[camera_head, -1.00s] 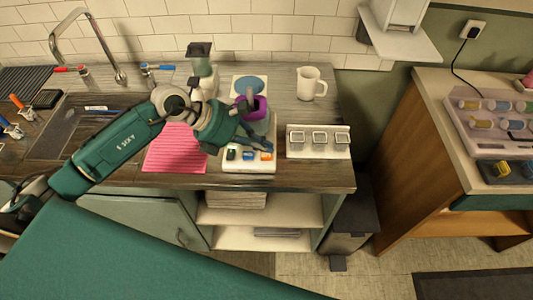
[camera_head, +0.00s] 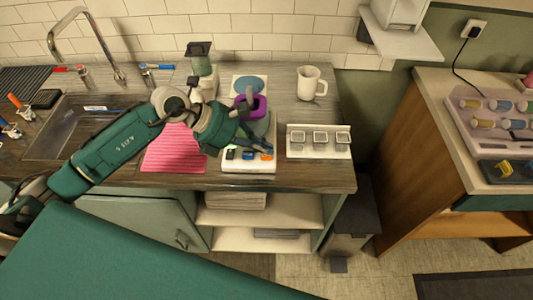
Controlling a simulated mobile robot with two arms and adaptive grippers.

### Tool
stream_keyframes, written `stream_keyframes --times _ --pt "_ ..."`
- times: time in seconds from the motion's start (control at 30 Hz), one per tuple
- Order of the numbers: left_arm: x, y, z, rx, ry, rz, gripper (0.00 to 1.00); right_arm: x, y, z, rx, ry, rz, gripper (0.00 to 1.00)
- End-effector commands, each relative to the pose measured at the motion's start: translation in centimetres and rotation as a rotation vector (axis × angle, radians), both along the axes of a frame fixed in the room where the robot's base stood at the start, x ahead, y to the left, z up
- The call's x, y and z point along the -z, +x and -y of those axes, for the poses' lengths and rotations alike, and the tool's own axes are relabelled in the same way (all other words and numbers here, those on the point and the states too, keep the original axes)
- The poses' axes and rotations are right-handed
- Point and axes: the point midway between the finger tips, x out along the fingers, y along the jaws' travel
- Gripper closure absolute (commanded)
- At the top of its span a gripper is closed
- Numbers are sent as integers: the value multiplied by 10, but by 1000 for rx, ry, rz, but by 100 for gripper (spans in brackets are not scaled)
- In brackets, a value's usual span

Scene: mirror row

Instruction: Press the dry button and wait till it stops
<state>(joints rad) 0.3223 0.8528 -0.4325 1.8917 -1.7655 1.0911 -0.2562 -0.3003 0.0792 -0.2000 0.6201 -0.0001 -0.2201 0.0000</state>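A white appliance (camera_head: 250,167) stands on the counter with a row of small buttons along its front: a green one (camera_head: 231,154), a blue one (camera_head: 248,155) and an orange one (camera_head: 266,157). Their labels are too small to read, so I cannot tell which is dry. A purple ring-like item (camera_head: 263,106) is at a grey upright part above its body. My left gripper (camera_head: 264,147) reaches over the appliance from the left, its tips just above or at the orange button; contact cannot be made out. The fingers look close together but are too small to judge. My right gripper is not in view.
A pink striped cloth (camera_head: 172,150) lies left of the appliance. A white holder with small square jars (camera_head: 318,152) is to its right, and a white mug (camera_head: 309,84) stands behind. A sink (camera_head: 62,128) is at left. A separate wooden bench (camera_head: 420,140) stands at right.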

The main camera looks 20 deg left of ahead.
Motion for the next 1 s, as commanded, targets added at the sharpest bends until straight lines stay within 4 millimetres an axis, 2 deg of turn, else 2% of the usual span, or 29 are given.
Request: stream_keyframes --times 1.0 --pt "8 0 0 1 1 -1 100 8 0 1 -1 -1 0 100"
